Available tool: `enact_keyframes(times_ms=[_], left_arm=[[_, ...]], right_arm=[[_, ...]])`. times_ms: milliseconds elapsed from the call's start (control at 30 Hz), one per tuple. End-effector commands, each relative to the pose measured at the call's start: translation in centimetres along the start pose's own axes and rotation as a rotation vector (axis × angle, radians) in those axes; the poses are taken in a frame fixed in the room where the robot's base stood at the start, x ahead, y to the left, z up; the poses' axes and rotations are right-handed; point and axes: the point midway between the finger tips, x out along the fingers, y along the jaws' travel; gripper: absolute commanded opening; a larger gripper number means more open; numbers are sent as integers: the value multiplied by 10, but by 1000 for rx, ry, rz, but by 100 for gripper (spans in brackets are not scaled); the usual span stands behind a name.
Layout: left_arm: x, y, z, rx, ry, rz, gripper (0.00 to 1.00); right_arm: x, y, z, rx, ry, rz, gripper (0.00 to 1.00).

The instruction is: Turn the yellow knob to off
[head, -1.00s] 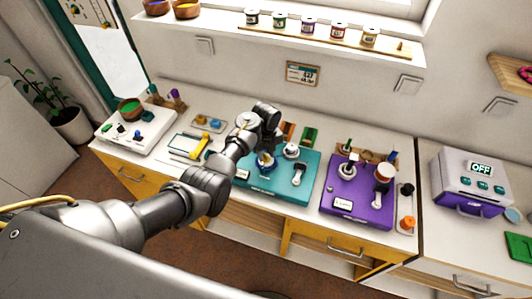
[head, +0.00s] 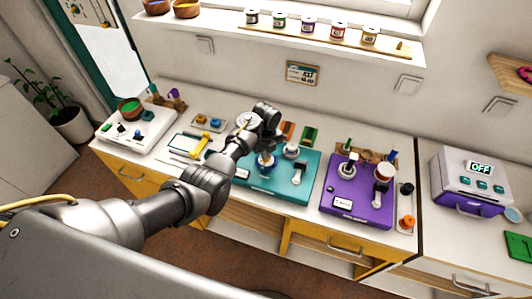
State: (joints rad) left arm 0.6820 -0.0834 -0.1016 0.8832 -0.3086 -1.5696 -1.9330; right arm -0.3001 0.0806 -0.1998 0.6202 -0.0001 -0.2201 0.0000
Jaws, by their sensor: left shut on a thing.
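My left gripper (head: 264,150) reaches from the left over the teal board (head: 290,187) on the counter. It points down at a round knob with a blue base (head: 265,161) near the board's back left and is shut on it. The fingers and wrist hide most of this knob, so I cannot make out its colour or pointer setting. A white-topped knob (head: 291,150) stands just right of the gripper, and a light lever (head: 298,170) stands nearer the front. My right gripper is not in view.
A purple board (head: 345,208) with knobs and a cup lies to the right. A white board (head: 155,130) with a bowl is at left. A yellow-handled item (head: 202,145) lies left of the teal board.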

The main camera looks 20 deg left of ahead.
Motion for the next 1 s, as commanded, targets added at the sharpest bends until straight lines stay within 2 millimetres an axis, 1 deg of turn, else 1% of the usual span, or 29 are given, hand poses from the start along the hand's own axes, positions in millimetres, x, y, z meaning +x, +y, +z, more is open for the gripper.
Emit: enact_keyframes(times_ms=[267, 1000], left_arm=[[-2, 0, 0, -181, 0, 1, 0], [-1, 0, 1, -883, -1, -1, 0]], right_arm=[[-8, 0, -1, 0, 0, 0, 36], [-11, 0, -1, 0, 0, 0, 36]])
